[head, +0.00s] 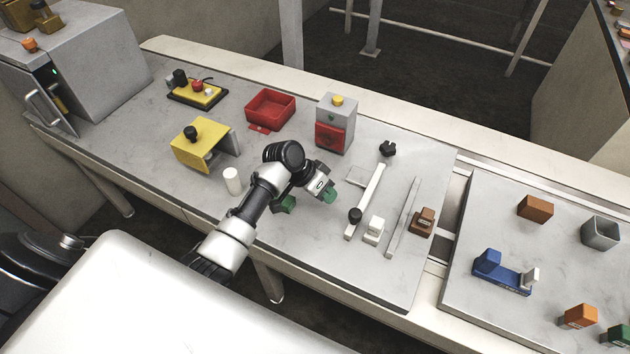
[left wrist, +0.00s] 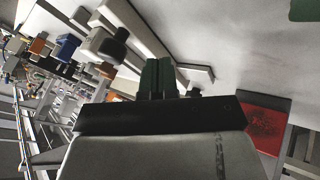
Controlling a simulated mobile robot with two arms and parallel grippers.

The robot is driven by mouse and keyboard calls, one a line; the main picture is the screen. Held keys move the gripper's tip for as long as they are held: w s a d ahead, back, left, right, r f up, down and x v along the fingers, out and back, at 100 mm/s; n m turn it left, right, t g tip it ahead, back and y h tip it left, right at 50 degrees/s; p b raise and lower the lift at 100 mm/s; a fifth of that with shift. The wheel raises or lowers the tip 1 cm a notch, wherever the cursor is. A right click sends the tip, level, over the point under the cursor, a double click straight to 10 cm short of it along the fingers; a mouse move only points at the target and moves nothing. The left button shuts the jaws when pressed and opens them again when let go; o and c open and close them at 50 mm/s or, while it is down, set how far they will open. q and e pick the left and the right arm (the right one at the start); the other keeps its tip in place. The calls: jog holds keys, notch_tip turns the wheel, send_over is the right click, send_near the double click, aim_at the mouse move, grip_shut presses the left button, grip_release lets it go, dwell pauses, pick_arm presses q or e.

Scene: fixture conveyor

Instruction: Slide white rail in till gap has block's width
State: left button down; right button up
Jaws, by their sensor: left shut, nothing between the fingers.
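The white rail (head: 366,200) lies on the grey worktop right of my left gripper, with a black knob (head: 354,215) near its near end. A thin grey rail (head: 403,217) lies to its right, apart from it, leaving a gap. A white block (head: 374,230) stands close by the knob, between the rails' near ends. A brown block (head: 423,222) stands right of the grey rail. My left gripper (head: 330,196), with green fingertips, is shut and empty, left of the white rail and apart from it. Its closed fingers show in the left wrist view (left wrist: 158,78). My right gripper is out of view.
A white cylinder (head: 232,180), yellow fixture (head: 196,144), red tray (head: 270,106) and grey box with red front (head: 335,122) stand left and behind. A black clamp-like piece (head: 388,149) sits beyond the white rail.

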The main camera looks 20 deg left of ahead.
aim_at(360, 212)
pick_arm(q)
jog(key=d, duration=0.1)
jog(key=s+d+p, duration=0.1)
jog(key=d, duration=0.1)
jog(key=shift+d+f, duration=0.2)
jog(key=shift+d, duration=0.05)
jog(key=shift+d+p, duration=0.35)
jog(key=shift+f, duration=0.1)
jog(key=d+p, duration=0.1)
jog(key=d, duration=0.4)
jog(key=shift+s, duration=0.1)
jog(key=shift+a, duration=0.25)
